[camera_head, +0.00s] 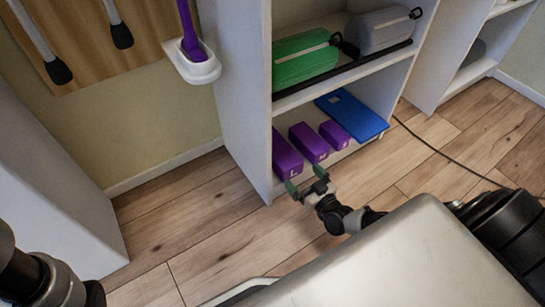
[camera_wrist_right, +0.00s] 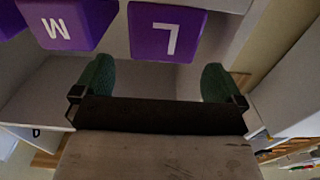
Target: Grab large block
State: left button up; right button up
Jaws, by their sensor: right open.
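The large block (camera_head: 286,156) is purple, marked with a white L, and sits at the left end of the bottom shelf. It also shows upside down at the top of the right wrist view (camera_wrist_right: 166,32). My right gripper (camera_head: 307,183) is open and empty in front of the shelf, close to the large block. In the right wrist view its green fingertips (camera_wrist_right: 156,78) are spread, with the L face beyond them and a gap between. Part of my left arm shows at the lower left; its gripper is out of view.
A purple block marked M (camera_head: 309,143) and a smaller purple block (camera_head: 334,134) stand right of the large one. A blue flat item (camera_head: 352,114) lies farther right. The cabinet's side panel (camera_head: 240,100) rises left of the large block.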

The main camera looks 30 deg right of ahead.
aim_at(288, 159)
jog(key=w+b, duration=0.1)
jog(key=w, duration=0.1)
jog(key=shift+w+a+f, duration=0.1)
jog(key=shift+w, duration=0.25)
jog(key=w+b, duration=0.3)
jog(key=shift+w+a, duration=0.3)
jog(key=shift+w, duration=0.1)
jog(key=shift+w+r+b, duration=0.2)
jog(key=shift+w+b, duration=0.3)
jog(key=shift+w, duration=0.1)
jog(key=shift+r, duration=0.1)
jog(key=shift+c, duration=0.2)
jog(key=c, duration=0.8)
jog(key=shift+o, duration=0.2)
jog(key=shift+r, duration=0.1)
